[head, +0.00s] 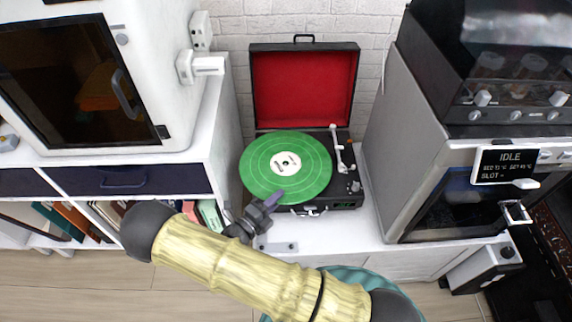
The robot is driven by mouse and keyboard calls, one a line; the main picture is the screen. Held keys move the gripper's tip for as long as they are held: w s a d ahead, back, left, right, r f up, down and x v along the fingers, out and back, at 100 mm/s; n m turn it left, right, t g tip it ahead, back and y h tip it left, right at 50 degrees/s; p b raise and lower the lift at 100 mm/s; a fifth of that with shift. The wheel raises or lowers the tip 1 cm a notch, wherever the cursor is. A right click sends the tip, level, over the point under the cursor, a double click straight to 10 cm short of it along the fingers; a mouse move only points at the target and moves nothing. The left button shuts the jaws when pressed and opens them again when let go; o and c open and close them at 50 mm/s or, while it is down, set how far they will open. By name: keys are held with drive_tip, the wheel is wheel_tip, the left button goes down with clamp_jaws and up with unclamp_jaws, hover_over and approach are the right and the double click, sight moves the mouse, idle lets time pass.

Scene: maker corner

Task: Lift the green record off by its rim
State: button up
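The green record (306,178) with a white label lies over the left part of the open record player (346,198). Its left edge reaches past the side of the player's case. Whether it rests on the platter or sits slightly above it, I cannot tell. The tonearm (337,150) is to the right of the record. My gripper (273,199) is at the record's front rim, with a purple fingertip overlapping the rim in the picture. The other finger is not clearly visible, so I cannot tell whether the rim is gripped.
The player's red-lined lid (303,92) stands open behind the record. A white-framed machine (95,85) is at the left, and a tall grey cabinet unit (405,140) stands close to the player's right. Bare white counter (325,232) lies in front of the player.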

drive_tip(key=shift+x, duration=1.25)
drive_tip(key=shift+c, duration=0.5)
clamp_jaws()
